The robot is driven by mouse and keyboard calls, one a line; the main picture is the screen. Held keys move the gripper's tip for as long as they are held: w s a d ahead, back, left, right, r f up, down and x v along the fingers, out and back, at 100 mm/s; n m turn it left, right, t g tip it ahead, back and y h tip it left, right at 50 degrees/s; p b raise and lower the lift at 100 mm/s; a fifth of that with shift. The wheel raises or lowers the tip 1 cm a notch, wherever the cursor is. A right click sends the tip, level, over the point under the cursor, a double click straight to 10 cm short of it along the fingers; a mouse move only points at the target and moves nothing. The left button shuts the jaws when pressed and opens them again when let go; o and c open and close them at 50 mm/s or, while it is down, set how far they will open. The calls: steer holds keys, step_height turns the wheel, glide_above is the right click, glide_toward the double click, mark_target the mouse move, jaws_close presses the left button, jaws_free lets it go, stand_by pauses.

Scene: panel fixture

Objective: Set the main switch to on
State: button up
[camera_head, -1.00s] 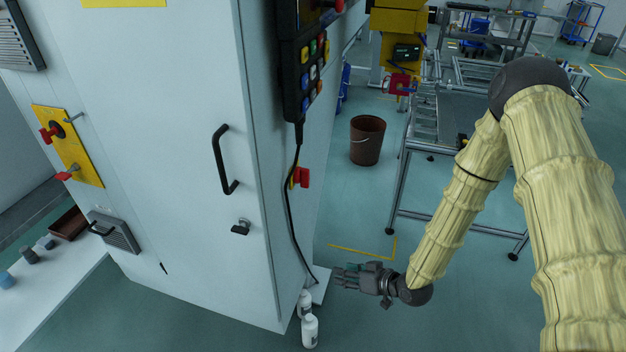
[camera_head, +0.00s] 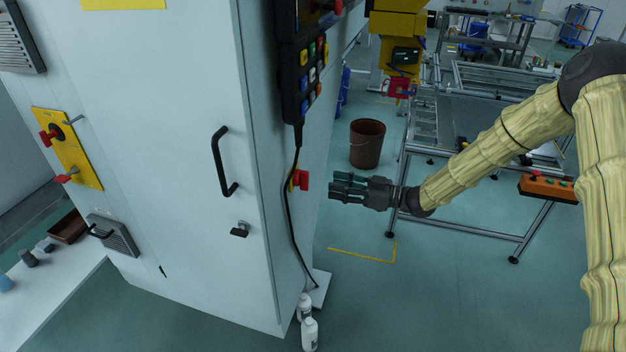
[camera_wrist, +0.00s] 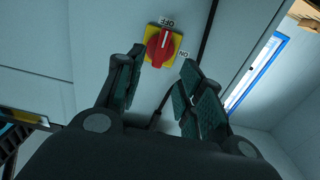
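The main switch (camera_wrist: 160,47) is a red rotary knob on a yellow plate, with an OFF label above it and an ON label to its right in the wrist view. The white mark on the knob points toward OFF. In the head view the switch (camera_head: 302,180) is seen edge-on, on the right side face of the pale cabinet (camera_head: 180,210). My gripper (camera_head: 333,189) is just right of the switch at about its height, pointing at it. In the wrist view my gripper (camera_wrist: 164,62) is open and empty, its fingers on either side of the knob with a gap before it.
A button pendant (camera_head: 304,75) hangs above the switch, and its black cable (camera_head: 289,215) runs down close beside the switch. Other red handles sit on a yellow panel (camera_head: 75,150) on the cabinet front. A brown bucket (camera_head: 367,144) and a metal frame table (camera_head: 470,225) stand behind my arm.

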mark_target(302, 180)
steer(key=p+x, duration=0.1)
steer(key=x, duration=0.7)
steer(key=shift+p, duration=0.4)
jaws_close()
